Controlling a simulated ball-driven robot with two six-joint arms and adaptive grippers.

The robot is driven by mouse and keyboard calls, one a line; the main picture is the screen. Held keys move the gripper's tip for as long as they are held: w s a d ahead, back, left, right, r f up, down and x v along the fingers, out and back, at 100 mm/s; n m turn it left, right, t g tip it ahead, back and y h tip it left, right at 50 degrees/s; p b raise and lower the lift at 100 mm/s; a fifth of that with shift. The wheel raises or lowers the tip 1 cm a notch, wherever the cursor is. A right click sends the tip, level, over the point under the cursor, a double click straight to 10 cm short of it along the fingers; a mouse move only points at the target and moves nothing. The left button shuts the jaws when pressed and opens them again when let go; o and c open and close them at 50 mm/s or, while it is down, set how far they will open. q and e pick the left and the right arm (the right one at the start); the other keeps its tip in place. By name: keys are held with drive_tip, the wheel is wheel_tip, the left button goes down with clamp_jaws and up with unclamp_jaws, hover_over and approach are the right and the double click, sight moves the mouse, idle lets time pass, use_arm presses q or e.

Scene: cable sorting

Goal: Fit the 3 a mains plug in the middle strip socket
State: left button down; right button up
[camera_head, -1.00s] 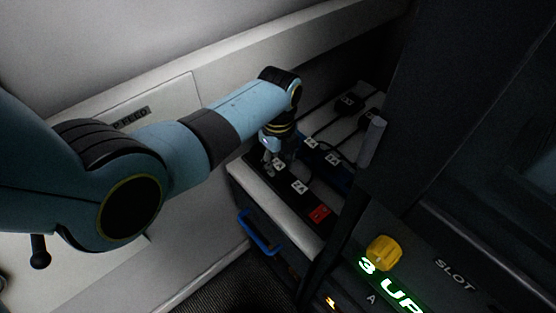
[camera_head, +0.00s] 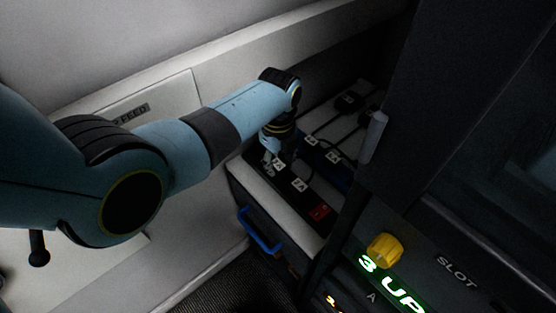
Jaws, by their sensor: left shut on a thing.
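My left gripper (camera_head: 271,158) reaches down at the left end of a black power strip (camera_head: 311,197). It is shut on a small dark thing, probably the mains plug, which the fingers and shadow mostly hide. A white label (camera_head: 278,165) shows right beside the fingertips, its text too small to read surely. A second white label (camera_head: 299,184) sits further along the strip, before a red switch (camera_head: 319,211) at its near end. I cannot tell whether the held thing sits in a socket. My right gripper is not in view.
Behind the strip lie two more white-labelled dark pieces (camera_head: 333,156) with black cables running to black blocks (camera_head: 348,101). A dark panel with a grey handle (camera_head: 374,137) stands close on the right. A yellow knob (camera_head: 384,250) and a blue handle (camera_head: 260,232) are nearer.

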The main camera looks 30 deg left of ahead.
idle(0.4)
use_arm(q)
drive_tip(key=shift+c, duration=2)
unclamp_jaws()
wheel_tip(320, 180, up, 3)
drive_tip(key=p, duration=0.3)
drive_tip(key=shift+f, duration=0.15)
drive_tip(key=shift+r+p, duration=0.85)
drive_tip(key=shift+r, duration=1.25)
